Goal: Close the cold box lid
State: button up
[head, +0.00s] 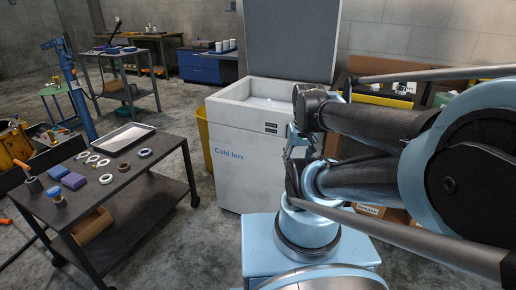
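The cold box (238,160) is a white chest with "Cold box" lettering, standing on the floor at the middle of the head view. Its grey lid (290,38) stands upright at the back, so the box is open and part of its pale inside shows. My arm reaches across the right side of the view, in front of the box's right part. My gripper (298,145) appears to be close to the box's front right side, partly hidden among my arm links. I cannot tell whether its fingers are open or shut, or whether it touches the box.
A dark cart (125,178) at left holds rings, purple blocks and a tray (122,139). A yellow bin (204,140) stands against the box's left side. Workbenches and a blue cabinet (205,66) are at the back. Concrete floor is clear between cart and box.

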aim_at(298, 40)
jog(key=k, duration=0.6)
jog(key=u, duration=0.4)
jog(key=i, duration=1.45)
jog(key=u, duration=0.3)
